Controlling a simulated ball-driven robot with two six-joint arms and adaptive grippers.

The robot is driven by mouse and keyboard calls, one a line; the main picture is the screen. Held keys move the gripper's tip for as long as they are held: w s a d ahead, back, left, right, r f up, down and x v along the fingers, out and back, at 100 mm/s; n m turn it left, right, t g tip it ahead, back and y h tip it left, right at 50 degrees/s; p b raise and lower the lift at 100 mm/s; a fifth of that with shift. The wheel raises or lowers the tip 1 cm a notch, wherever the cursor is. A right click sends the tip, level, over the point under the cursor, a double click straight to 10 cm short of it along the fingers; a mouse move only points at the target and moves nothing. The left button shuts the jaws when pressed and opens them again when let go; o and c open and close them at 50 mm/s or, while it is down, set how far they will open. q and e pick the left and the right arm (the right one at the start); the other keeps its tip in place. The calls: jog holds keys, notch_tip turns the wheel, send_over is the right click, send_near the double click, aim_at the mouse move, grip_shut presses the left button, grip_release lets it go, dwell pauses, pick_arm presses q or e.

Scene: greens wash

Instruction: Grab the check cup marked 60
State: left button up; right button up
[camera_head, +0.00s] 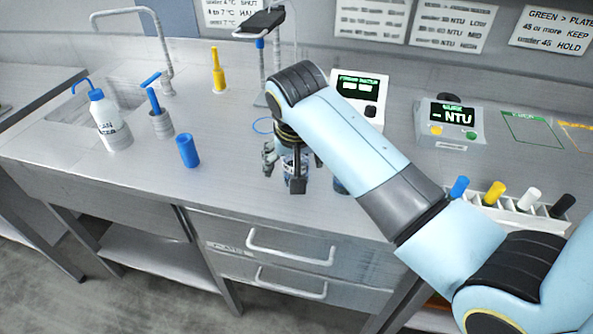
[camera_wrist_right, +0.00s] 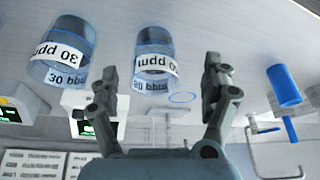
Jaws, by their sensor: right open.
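The check cup marked 60 (camera_wrist_right: 154,88) is clear blue with a white label, shown upside down in the right wrist view and appearing between my fingers. In the head view, this cup (camera_head: 290,164) is partly hidden behind my right gripper. My right gripper (camera_head: 283,170) is open, its fingers around the cup's sides; contact cannot be told. In the wrist view its two fingers (camera_wrist_right: 160,70) stand apart. A second cup, marked 30 ppm (camera_wrist_right: 60,50), stands beside it; in the head view my arm mostly hides this cup (camera_head: 340,186). My left gripper is out of view.
A blue cylinder (camera_head: 187,151) and a wash bottle (camera_head: 109,122) stand left on the steel counter. A display box (camera_head: 361,98) and NTU meter (camera_head: 450,124) stand behind and right. A white rack (camera_head: 520,212) holds coloured pieces. The counter's middle front is clear.

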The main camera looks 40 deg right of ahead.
jog(key=x, duration=0.6)
jog(key=shift+w+d+f+p, duration=0.1)
jog(key=shift+d+f+p, duration=0.2)
jog(key=shift+d, duration=0.2)
jog(key=shift+c, duration=0.4)
jog(key=c, duration=1.1)
jog(key=shift+c, duration=0.7)
jog(key=shift+r, duration=0.15)
